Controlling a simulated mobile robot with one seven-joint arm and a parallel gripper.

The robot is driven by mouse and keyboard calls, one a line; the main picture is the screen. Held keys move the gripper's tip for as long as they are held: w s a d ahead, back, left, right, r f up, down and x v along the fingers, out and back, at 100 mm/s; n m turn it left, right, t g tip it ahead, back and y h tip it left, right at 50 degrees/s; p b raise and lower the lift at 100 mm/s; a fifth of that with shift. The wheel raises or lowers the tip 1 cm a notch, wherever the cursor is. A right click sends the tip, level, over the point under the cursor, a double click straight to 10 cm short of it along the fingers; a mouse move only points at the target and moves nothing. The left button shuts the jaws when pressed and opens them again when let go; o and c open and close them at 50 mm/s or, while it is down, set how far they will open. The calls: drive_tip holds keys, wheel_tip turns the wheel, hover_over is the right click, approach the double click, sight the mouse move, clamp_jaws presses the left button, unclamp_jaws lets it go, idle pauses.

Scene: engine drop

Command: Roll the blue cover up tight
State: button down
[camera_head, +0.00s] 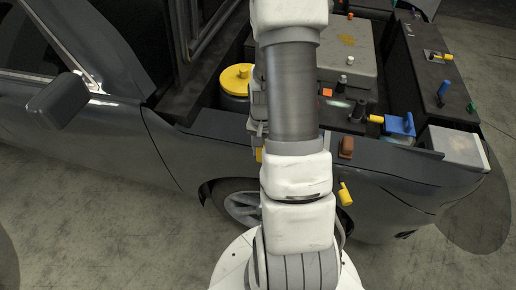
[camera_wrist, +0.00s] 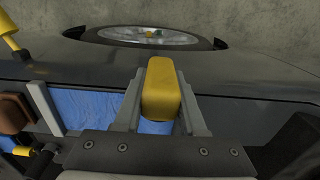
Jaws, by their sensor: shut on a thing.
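My gripper (camera_wrist: 160,100) is shut on a yellow block-like grip (camera_wrist: 160,85), with one grey finger on either side of it. The blue cover (camera_wrist: 88,108) shows in the wrist view as a flat, lightly mottled blue strip to the left of the fingers. A small bit of blue also shows below the yellow grip, between the fingers. Whether the grip is fixed to the cover is hidden. In the head view my arm hides the blue cover and the gripper; only a sliver of yellow (camera_head: 259,155) shows beside the arm.
The dark car fender (camera_head: 390,180) runs along the front, with a wheel (camera_wrist: 150,38) below it. A brown block (camera_head: 346,147) and a yellow handle (camera_head: 345,193) are right of my arm. A yellow-capped container (camera_head: 236,78) and a blue fitting (camera_head: 399,124) stand in the engine bay.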

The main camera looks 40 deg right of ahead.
drive_tip(key=s+d, duration=0.7)
drive_tip(key=s, duration=0.2)
drive_tip(key=shift+s+d+b, duration=0.2)
drive_tip(key=shift+d+b, duration=0.05)
drive_tip(key=shift+b, duration=0.15)
idle(0.5)
drive_tip(key=shift+s+d, duration=0.65)
drive_tip(key=shift+s, duration=0.2)
drive_tip(key=shift+c, duration=2)
unclamp_jaws()
wheel_tip(320, 180, up, 18)
drive_tip(key=p, duration=0.1)
drive_tip(key=shift+f+p, duration=0.2)
drive_tip(key=shift+p, duration=0.15)
